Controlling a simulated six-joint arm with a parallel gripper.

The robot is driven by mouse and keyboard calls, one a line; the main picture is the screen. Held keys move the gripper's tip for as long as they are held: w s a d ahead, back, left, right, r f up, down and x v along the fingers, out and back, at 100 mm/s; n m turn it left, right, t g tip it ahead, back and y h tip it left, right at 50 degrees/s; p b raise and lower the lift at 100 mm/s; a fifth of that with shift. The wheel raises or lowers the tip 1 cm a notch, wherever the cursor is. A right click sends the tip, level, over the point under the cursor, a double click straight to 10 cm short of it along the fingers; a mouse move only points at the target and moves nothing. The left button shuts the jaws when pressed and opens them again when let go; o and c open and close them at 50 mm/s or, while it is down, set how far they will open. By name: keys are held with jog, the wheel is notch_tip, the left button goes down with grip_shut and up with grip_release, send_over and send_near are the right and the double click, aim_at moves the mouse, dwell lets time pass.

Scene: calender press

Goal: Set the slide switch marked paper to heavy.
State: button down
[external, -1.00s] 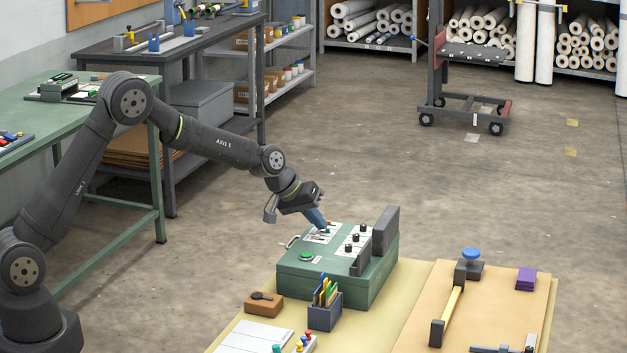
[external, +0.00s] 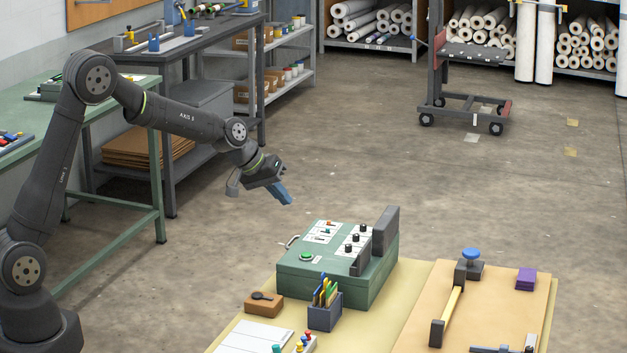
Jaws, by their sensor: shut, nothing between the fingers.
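The calender press (external: 330,290) is a green box on the table, with white marked panels on top. The left panel (external: 321,232) carries small slide switches with coloured knobs; their labels and exact settings are too small to read, so I cannot tell which one is marked paper. My gripper (external: 287,200) is shut and empty. Its blue fingers point down and right, in the air above and to the left of the press, apart from the switches.
Black knobs (external: 355,238) and a dark grey upright plate (external: 385,232) stand on the right part of the press. A green button (external: 306,256) is at its front left. A pen holder (external: 325,310) and a brown block (external: 263,305) stand in front.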

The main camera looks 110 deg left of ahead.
jog(key=shift+v, duration=1)
jog(key=shift+f, duration=0.15)
jog(key=x, duration=0.9)
jog(key=shift+w+a+f, duration=0.1)
jog(key=shift+f, duration=0.1)
jog(key=shift+s+d+r, duration=0.15)
jog(key=shift+s+r, duration=0.2)
jog(key=shift+s, duration=0.3)
jog(key=shift+s+d+r, duration=0.15)
jog(key=shift+s+r, duration=0.25)
jog(key=shift+s, duration=0.2)
